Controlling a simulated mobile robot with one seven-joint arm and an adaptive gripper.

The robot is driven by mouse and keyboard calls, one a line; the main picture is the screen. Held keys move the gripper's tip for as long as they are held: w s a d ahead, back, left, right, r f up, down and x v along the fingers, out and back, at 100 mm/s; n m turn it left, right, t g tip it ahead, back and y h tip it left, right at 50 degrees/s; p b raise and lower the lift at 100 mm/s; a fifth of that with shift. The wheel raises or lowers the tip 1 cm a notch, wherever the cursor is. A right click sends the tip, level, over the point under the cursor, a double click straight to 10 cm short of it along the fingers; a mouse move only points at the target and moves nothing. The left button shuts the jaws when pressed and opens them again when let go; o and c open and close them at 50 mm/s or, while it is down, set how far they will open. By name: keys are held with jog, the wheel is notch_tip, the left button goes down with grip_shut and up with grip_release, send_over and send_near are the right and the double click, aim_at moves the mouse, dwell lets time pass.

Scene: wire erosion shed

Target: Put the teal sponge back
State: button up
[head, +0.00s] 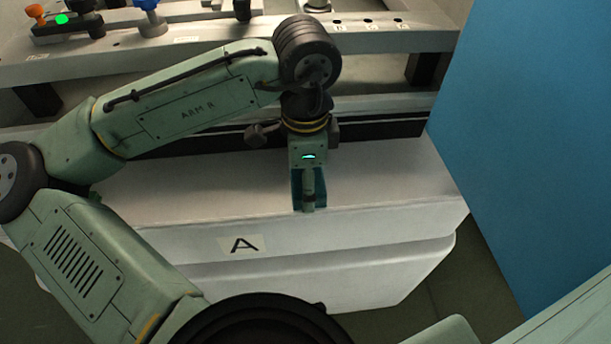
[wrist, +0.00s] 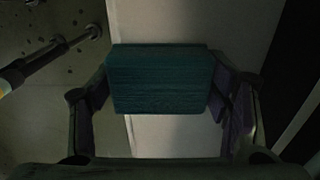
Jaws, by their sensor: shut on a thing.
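The teal sponge (wrist: 160,80) is a ribbed block held between the two fingers of my gripper (wrist: 162,95) in the wrist view. My gripper is shut on it from both sides. In the head view the gripper (head: 309,192) points down near the front edge of the white surface marked A (head: 390,180). Only slivers of the sponge (head: 296,190) show there beside the gripper. I cannot tell whether the sponge touches the surface under it.
A rail with holes and small labels (head: 400,40) runs along the back. Orange, green and blue-topped fittings (head: 65,20) stand at the back left. A large blue panel (head: 540,120) rises at the right. The white top is clear on both sides of the gripper.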

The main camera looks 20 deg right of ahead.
jog(key=shift+f, duration=0.2)
jog(key=o, duration=1.2)
notch_tip(320, 180, up, 12)
jog(key=shift+r, duration=0.25)
